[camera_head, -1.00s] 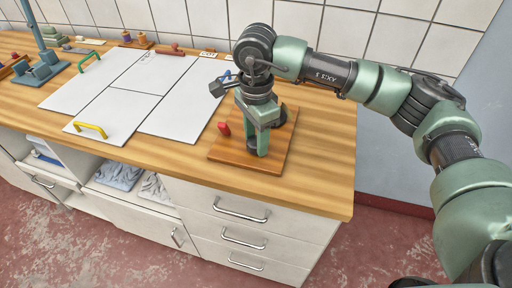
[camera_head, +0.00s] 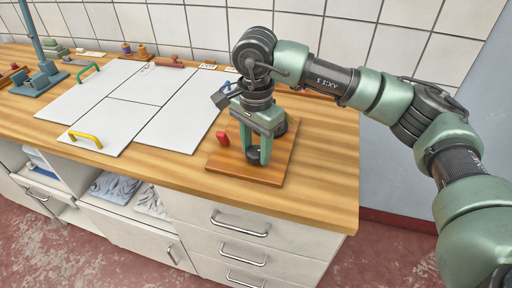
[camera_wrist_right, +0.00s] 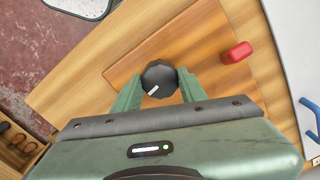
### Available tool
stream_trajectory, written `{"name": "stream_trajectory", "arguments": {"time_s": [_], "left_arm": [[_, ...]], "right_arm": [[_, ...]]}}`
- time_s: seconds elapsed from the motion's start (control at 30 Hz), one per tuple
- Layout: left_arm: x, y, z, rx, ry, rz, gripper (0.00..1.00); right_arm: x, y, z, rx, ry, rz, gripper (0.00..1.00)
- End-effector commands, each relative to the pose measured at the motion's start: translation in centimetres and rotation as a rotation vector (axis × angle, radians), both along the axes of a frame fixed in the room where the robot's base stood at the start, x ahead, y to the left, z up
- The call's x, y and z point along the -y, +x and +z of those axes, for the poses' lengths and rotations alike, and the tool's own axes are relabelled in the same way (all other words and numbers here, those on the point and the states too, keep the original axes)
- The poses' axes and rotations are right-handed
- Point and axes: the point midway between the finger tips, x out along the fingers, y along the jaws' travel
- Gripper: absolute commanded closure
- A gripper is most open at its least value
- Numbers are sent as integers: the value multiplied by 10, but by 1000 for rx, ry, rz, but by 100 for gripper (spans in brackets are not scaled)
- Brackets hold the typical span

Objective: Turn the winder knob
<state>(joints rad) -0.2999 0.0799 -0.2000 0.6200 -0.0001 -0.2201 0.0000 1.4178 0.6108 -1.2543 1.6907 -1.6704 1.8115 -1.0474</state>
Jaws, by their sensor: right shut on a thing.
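The winder knob (camera_head: 254,156) is a small black knob on a brown wooden board (camera_head: 228,165) at the front right of the worktop. My right gripper (camera_head: 259,150) points down over the board, with its green fingers shut on the knob. In the right wrist view the ribbed black knob (camera_wrist_right: 159,77) sits between the two fingertips, and its white mark points to the lower left. A red part (camera_wrist_right: 237,53) stands on the board beside the knob; it also shows in the head view (camera_head: 222,138). My arm hides the board's back part. My left gripper is out of view.
A blue-grey stand (camera_head: 40,80) is at the far left. The worktop right of the board is clear up to its edge.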

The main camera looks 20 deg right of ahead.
Motion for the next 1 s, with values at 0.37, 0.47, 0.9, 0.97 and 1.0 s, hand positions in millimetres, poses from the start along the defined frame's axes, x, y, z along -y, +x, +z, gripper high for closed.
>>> {"name": "stream_trajectory", "arguments": {"time_s": [0.37,0.47,0.9,0.97,1.0], "left_arm": [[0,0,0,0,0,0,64],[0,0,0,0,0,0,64],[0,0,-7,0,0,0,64],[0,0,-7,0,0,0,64],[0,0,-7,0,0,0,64]], "right_arm": [[0,1,1,3,2,-2,37],[0,1,2,2,1,-2,37],[-1,1,64,4,3,-2,37],[0,1,70,5,2,-3,37],[0,1,74,5,2,-2,37]]}}
